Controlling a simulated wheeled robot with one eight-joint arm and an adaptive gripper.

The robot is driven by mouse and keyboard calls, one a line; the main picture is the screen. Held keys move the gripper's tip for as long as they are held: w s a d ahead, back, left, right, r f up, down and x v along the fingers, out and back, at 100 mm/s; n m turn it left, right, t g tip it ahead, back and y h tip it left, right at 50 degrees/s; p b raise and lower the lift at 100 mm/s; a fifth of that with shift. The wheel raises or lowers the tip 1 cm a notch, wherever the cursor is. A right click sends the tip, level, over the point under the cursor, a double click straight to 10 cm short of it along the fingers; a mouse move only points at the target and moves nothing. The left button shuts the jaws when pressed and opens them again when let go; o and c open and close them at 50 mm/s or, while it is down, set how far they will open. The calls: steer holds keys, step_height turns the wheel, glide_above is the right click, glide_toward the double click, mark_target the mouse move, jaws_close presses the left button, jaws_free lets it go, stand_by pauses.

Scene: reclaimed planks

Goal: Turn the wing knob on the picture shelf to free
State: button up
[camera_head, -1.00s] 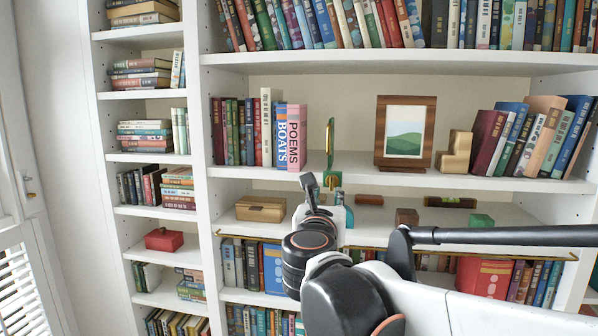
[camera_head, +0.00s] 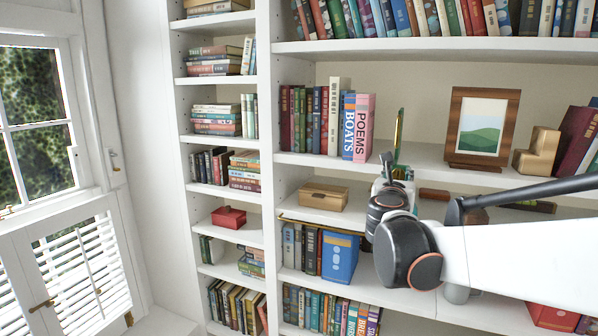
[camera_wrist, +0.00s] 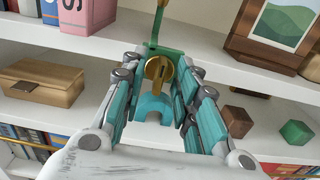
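The brass wing knob (camera_wrist: 159,69) sits on a green upright fixture (camera_wrist: 166,49) at the front edge of the picture shelf (camera_wrist: 215,60). In the wrist view, my gripper (camera_wrist: 156,80) is open, with a teal-padded finger on either side of the knob. I cannot tell whether either finger touches it. A teal U-shaped piece shows just below the knob, between the fingers. In the head view, my gripper (camera_head: 389,168) is in front of the fixture (camera_head: 398,128) and hides the knob. The framed picture (camera_head: 482,127) stands on the shelf to the right.
Books, including the pink POEMS book (camera_head: 363,127), stand left of the fixture. A wooden box (camera_head: 323,196) is on the shelf below, left of my gripper. A brown block (camera_wrist: 236,121) and a green block (camera_wrist: 295,133) lie to the right on that lower shelf.

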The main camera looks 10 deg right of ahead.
steer(key=shift+w+d, duration=0.15)
steer(key=shift+w, duration=0.15)
jaws_close()
